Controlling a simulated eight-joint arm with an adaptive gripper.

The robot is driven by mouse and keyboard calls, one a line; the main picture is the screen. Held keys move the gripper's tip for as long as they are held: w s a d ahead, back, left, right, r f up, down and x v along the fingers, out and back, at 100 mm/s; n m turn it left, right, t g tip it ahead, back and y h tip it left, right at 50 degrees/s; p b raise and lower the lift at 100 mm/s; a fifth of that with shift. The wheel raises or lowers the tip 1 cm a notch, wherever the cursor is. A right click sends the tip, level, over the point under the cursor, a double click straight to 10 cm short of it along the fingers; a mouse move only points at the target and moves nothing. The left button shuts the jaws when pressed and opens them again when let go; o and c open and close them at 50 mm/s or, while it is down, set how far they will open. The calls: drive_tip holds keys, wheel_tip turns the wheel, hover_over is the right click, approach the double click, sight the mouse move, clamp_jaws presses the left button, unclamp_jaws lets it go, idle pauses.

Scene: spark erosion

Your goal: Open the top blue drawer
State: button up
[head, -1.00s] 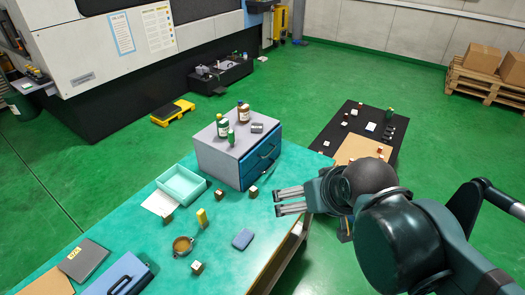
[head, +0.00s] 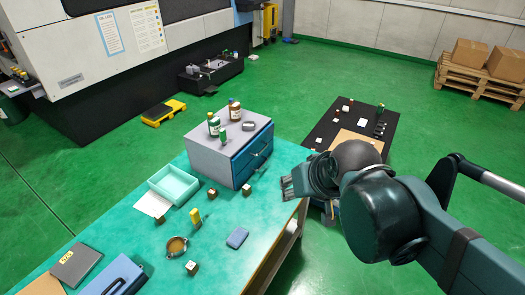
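The grey drawer cabinet (head: 210,158) stands on the green table, its blue fronts facing right. The top blue drawer (head: 250,149) appears flush with the cabinet and has a dark handle; a lower blue front with another handle sits beneath it. My gripper (head: 284,188) is to the right of the cabinet, near the table's right edge, apart from the handles. Its fingers point left, look spread and hold nothing visible. The fingers are small and foreshortened here.
Bottles (head: 234,111) and small items stand on the cabinet. A small block (head: 246,190) lies in front of it. A teal tray (head: 172,184), a cup (head: 176,246), a yellow object (head: 195,217) and a blue pad (head: 237,238) are on the table. A dark low table (head: 325,128) stands behind my arm.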

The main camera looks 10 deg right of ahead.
drive_tip(key=w+f+m+y, duration=0.1)
drive_tip(key=w, duration=0.3)
drive_tip(key=w+a+f+m+y+b, duration=0.1)
drive_tip(key=w, duration=0.4)
drive_tip(key=w+a+f+y+b, duration=0.1)
drive_tip(key=w, duration=0.3)
drive_tip(key=shift+w+a+f+m, duration=0.2)
drive_tip(key=shift+w+a+m, duration=0.1)
drive_tip(key=shift+m, duration=0.1)
drive_tip(key=c, duration=0.5)
drive_tip(key=m+t+y+b, duration=0.4)
drive_tip(key=m+y+b, duration=0.2)
drive_tip(key=y, duration=0.1)
approach(263, 149)
drive_tip(key=shift+w+a+f, duration=0.3)
drive_tip(key=shift+w+f, duration=0.05)
drive_tip(key=shift+w, duration=0.15)
drive_tip(key=shift+w+a+f, duration=0.25)
drive_tip(key=shift+w+f, duration=0.1)
drive_tip(key=shift+w, duration=0.15)
drive_tip(key=shift+w+a, duration=0.1)
drive_tip(key=shift+b+x, duration=0.55)
drive_tip(key=shift+x, duration=3.2)
drive_tip(key=shift+a+r, duration=0.1)
